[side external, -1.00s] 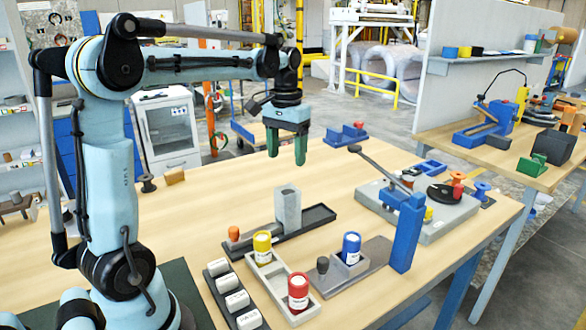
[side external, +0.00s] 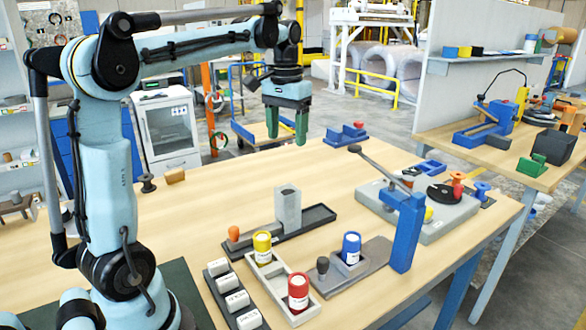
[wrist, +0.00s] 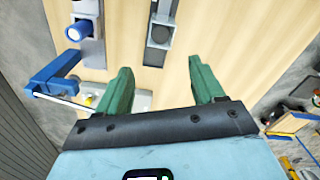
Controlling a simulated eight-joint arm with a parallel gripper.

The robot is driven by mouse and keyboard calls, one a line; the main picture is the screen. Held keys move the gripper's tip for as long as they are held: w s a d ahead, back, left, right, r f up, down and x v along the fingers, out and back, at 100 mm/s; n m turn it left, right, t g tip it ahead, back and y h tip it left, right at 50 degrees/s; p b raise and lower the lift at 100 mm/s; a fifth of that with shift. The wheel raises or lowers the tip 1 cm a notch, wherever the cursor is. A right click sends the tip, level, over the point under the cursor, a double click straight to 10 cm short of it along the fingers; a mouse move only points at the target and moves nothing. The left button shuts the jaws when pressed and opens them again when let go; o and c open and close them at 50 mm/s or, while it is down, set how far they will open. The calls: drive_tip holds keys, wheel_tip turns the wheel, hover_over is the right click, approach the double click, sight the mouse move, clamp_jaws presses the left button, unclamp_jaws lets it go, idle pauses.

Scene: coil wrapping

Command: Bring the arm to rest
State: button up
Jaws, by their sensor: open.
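My gripper (side external: 287,135) hangs in the air above the back part of the wooden table, with its green fingers pointing down. In the wrist view the two green fingers (wrist: 157,85) stand apart with nothing between them. My gripper is clear of every object on the table. Below and in front of it, a grey block (side external: 288,208) stands upright in a dark tray (side external: 318,217). My arm reaches across from the left, its forearm roughly level.
A yellow canister (side external: 262,247) and a red canister (side external: 298,292) stand in a pale tray. A blue canister (side external: 351,248) stands on a grey base. A blue lever press (side external: 407,230) rises at the right. The table (side external: 200,210) is bare around the middle left.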

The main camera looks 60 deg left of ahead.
drive_tip(key=s+d+f+m+t, duration=0.2)
drive_tip(key=s+d+f+t, duration=0.1)
drive_tip(key=d, duration=0.5)
drive_tip(key=s+d+f+m+t, duration=0.2)
drive_tip(key=s+d+f+t, duration=0.2)
drive_tip(key=d+f, duration=0.3)
drive_tip(key=shift+s+d+f, duration=0.3)
drive_tip(key=shift+s+d, duration=0.15)
drive_tip(key=shift+d, duration=0.1)
